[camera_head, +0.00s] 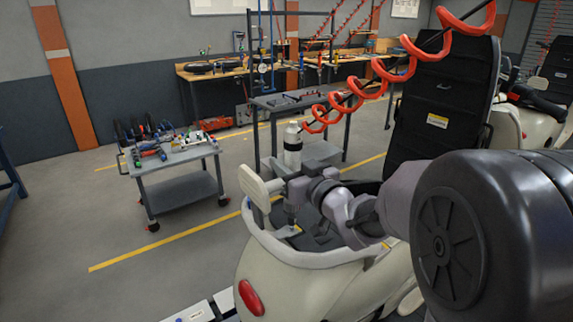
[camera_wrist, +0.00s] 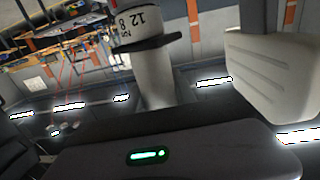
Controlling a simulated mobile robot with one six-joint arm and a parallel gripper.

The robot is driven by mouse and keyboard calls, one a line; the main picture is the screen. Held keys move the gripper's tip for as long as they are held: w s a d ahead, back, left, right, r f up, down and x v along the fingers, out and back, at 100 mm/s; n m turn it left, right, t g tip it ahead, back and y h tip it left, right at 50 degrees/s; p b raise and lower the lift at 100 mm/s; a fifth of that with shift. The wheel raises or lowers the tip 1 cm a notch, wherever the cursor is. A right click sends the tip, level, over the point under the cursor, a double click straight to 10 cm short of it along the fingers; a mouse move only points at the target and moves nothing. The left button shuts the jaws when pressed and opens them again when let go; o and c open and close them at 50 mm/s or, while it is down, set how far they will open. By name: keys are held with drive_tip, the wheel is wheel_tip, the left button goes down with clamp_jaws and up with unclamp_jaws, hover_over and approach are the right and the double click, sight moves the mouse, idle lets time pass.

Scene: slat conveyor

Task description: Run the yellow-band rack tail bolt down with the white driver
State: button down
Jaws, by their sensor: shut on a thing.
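The white driver (camera_head: 292,139) stands upright in my gripper (camera_head: 291,172), which is shut on it. Its dark nose points down over the rear rack (camera_head: 262,238) of the cream scooter, close above a yellow band (camera_head: 289,231). The bolt itself is too small to tell, and I cannot tell whether the nose touches it. A second yellow mark (camera_head: 385,246) is farther right on the rack. In the wrist view the driver (camera_wrist: 154,75) shows a dark collar and printed text.
A red coiled hose (camera_head: 408,70) hangs above the driver. The scooter's black upright seat (camera_head: 440,100) stands behind the rack. A tool cart (camera_head: 175,155) is at the left, and a grey table (camera_head: 300,98) is behind the driver.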

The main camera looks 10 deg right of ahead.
wheel_tip(320, 180, up, 5)
drive_tip(key=p, duration=0.3)
drive_tip(key=shift+r, duration=0.2)
